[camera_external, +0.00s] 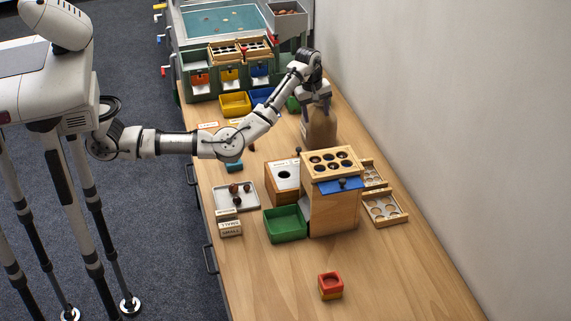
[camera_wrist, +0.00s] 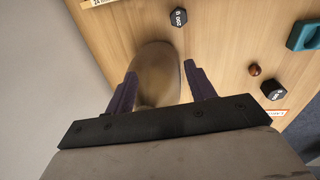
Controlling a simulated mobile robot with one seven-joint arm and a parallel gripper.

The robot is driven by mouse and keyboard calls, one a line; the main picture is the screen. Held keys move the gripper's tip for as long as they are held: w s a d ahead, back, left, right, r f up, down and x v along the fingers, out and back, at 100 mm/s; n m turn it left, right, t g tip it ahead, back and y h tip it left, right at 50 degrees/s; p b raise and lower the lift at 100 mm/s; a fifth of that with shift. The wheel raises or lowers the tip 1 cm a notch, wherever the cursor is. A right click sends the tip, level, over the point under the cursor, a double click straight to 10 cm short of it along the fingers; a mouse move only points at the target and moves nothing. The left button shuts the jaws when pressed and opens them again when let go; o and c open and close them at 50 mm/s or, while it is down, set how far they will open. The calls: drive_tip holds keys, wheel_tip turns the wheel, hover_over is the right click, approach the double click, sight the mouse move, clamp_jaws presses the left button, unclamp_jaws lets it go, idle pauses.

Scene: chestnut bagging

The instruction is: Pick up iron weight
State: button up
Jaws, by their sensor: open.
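A black hexagonal iron weight with a white "200 g" label (camera_wrist: 179,17) lies on the wooden table at the top of the wrist view. A second black hexagonal weight (camera_wrist: 273,89), its label hard to read, lies further right. My gripper (camera_external: 316,96) is at the far part of the table, over a brown bag (camera_external: 321,128). In the wrist view its two dark purple fingers (camera_wrist: 156,83) are apart, with the bag (camera_wrist: 157,65) showing between them. I cannot tell whether they touch it. Neither weight is between the fingers.
A chestnut (camera_wrist: 254,70) and a teal block (camera_wrist: 303,35) lie near the weights. A wooden stand with holes (camera_external: 332,205), a green tray (camera_external: 286,224) and a white tray (camera_external: 222,203) stand nearer. A wall borders the table's right side. The front of the table is mostly clear.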

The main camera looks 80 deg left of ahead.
drive_tip(key=d+f, duration=0.1)
drive_tip(key=f, duration=0.2)
drive_tip(key=s+d+f+g, duration=0.1)
drive_tip(key=f, duration=0.2)
drive_tip(key=d+f+g, duration=0.1)
drive_tip(key=d+f, duration=0.1)
drive_tip(key=f, duration=0.1)
drive_tip(key=shift+s+f, duration=0.1)
drive_tip(key=shift+s, duration=0.1)
drive_tip(key=shift+s+a+f+p, duration=0.15)
drive_tip(key=shift+f+p, duration=0.1)
drive_tip(key=shift+f, duration=0.85)
drive_tip(key=shift+w+a+f+p, duration=0.1)
drive_tip(key=shift+f+p, duration=0.2)
drive_tip(key=shift+f, duration=0.8)
drive_tip(key=shift+s+a+f+p, duration=0.15)
drive_tip(key=shift+f+p, duration=0.1)
drive_tip(key=shift+f, duration=0.85)
drive_tip(key=c, duration=1.1)
drive_tip(key=shift+c, duration=0.4)
drive_tip(key=shift+r, duration=0.15)
